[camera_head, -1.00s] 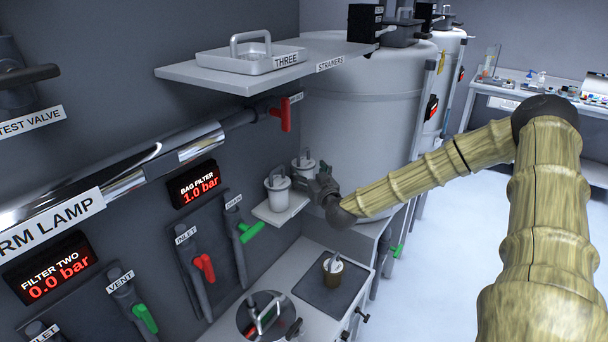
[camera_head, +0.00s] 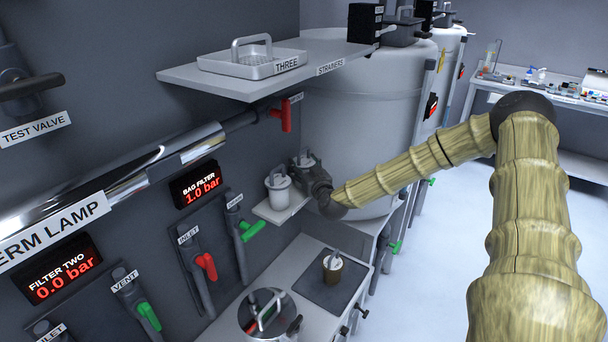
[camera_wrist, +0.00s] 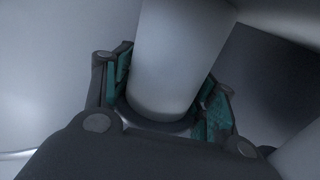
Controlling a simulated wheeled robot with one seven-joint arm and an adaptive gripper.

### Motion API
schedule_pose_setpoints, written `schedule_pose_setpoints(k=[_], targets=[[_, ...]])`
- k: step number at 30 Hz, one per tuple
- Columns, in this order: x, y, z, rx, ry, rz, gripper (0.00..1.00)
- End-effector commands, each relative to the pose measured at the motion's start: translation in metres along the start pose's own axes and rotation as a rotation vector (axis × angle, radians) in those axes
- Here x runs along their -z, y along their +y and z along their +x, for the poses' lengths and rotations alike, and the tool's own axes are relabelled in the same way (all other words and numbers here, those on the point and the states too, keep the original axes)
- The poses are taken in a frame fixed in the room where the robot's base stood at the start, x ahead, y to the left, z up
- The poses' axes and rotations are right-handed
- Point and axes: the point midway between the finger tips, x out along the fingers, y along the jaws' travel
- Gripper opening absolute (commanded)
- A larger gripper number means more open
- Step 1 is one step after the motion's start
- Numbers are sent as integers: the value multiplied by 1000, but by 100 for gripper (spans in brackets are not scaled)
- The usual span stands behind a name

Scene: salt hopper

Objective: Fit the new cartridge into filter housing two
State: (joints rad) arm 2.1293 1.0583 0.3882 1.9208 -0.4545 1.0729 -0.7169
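My gripper (camera_head: 312,178) is at the small wall shelf (camera_head: 270,213). A white cartridge with a handle on top (camera_head: 278,190) stands on that shelf, to the left of my gripper. In the wrist view a pale cylinder (camera_wrist: 175,60), apparently the second cartridge, is between my gripper's green-padded fingers (camera_wrist: 165,100). The fingers look open around it; firm contact cannot be made out. My gripper hides most of this cartridge in the head view. A round steel housing (camera_head: 245,325) with a handle-like bar over it is at the bottom edge, partly cut off.
A brown cartridge with a light top (camera_head: 332,272) stands on a dark mat (camera_head: 312,292) on the bench. The strainer shelf (camera_head: 205,82) overhangs above, and a large white tank (camera_head: 365,110) stands close behind my gripper. Valve handles (camera_head: 205,266) stick out at left.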

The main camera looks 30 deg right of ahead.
Motion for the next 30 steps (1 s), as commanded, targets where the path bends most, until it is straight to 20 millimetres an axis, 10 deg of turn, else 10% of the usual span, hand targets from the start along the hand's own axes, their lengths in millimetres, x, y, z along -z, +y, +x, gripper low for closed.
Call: schedule_pose_setpoints(k=[4,30], targets=[[0,0,0,0,0,0,23],[35,1,-7,0,1,2,23]])
